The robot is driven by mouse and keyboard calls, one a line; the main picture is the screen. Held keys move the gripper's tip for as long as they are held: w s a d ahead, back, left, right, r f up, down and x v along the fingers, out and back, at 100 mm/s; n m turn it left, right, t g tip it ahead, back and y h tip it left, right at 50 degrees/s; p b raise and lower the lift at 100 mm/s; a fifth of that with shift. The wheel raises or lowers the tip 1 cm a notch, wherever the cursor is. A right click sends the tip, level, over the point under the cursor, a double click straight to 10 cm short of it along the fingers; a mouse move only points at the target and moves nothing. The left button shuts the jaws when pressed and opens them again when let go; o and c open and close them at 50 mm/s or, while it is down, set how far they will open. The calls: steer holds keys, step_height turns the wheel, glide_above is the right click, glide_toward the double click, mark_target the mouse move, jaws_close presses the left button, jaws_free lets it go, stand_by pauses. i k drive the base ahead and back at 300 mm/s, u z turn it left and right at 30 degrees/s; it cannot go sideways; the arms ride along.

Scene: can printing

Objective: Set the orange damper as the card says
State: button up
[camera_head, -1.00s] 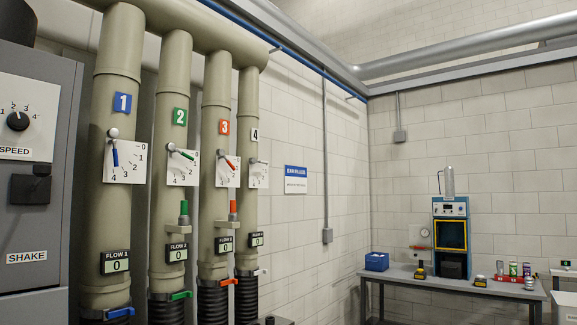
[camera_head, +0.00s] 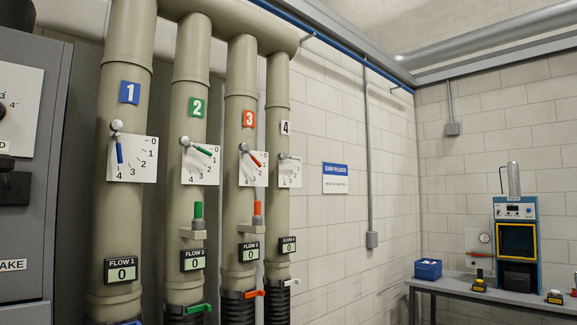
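The orange damper, marked 3, is on the third pipe (camera_head: 239,188) from the left. Its short orange lever (camera_head: 254,158) pivots at the left of a white dial (camera_head: 252,177) with a scale that starts at 0 at the top and ends at 4 at the bottom. The lever slopes down to the right, in the upper part of the scale; the exact mark is too small to tell. An upright orange handle (camera_head: 257,209) sits below it, and the flow display (camera_head: 248,251) seems to read 0. I cannot make out a setting card. My gripper is out of view.
Pipes with a blue lever (camera_head: 119,152), a green lever (camera_head: 203,151) and a number 4 dial (camera_head: 289,173) stand beside it. A grey machine (camera_head: 32,220) is at the left edge. A bench (camera_head: 470,289) with equipment stands at the back right.

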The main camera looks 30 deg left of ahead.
mark_target(243, 147)
steer(key=u, duration=0.2)
steer(key=i, duration=0.65)
steer(key=u, duration=0.95)
steer(key=i, duration=0.5)
steer(key=u, duration=0.55)
